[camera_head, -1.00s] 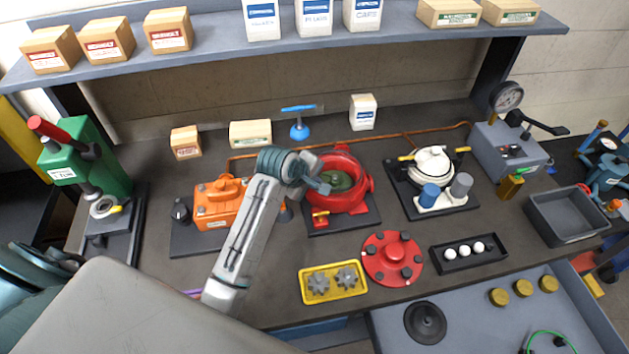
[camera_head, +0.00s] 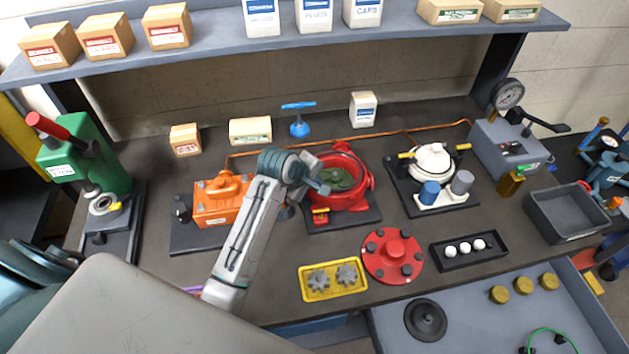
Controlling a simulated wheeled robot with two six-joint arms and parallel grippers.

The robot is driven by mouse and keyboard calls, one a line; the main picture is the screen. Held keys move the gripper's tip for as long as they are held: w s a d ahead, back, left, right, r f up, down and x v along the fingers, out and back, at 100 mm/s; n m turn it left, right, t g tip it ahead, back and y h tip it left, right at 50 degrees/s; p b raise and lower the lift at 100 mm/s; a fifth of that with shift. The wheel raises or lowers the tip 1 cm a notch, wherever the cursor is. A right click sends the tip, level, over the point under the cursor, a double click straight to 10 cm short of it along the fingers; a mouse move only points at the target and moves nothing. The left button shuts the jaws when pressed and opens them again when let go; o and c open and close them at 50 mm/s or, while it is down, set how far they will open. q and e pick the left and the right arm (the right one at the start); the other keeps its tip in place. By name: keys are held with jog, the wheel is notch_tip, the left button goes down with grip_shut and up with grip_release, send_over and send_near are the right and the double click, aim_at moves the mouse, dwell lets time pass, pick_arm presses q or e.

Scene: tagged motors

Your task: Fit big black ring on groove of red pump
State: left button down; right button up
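The red pump (camera_head: 349,196) stands on a dark base plate at the middle of the bench. Its round top is open, with a dark green part (camera_head: 337,180) inside. My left gripper (camera_head: 322,187) is at the left edge of this opening, close over the rim; I cannot tell whether it touches. Its fingers are too small and foreshortened to show whether they are open or shut, or hold anything. The groove is not clear at this size. I cannot pick out a big black ring for certain. My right gripper is not in view.
A red bolted cover (camera_head: 393,257) and a yellow tray of gears (camera_head: 333,281) lie in front of the pump. An orange pump (camera_head: 222,201) is left, a white pump (camera_head: 432,163) right. An open drawer holds a black disc (camera_head: 425,320).

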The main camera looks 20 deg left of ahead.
pick_arm(q)
jog(key=shift+f, duration=0.3)
jog(key=shift+r+p, duration=0.25)
jog(key=shift+p, duration=0.05)
dwell(0.6)
jog(key=c, duration=1.5)
grip_release()
jog(key=shift+w+d+f, duration=0.1)
jog(key=shift+c, duration=0.2)
jog(key=shift+f, duration=0.1)
jog(key=shift+s+f, duration=0.1)
jog(key=shift+s, duration=0.1)
jog(key=shift+c, duration=0.9)
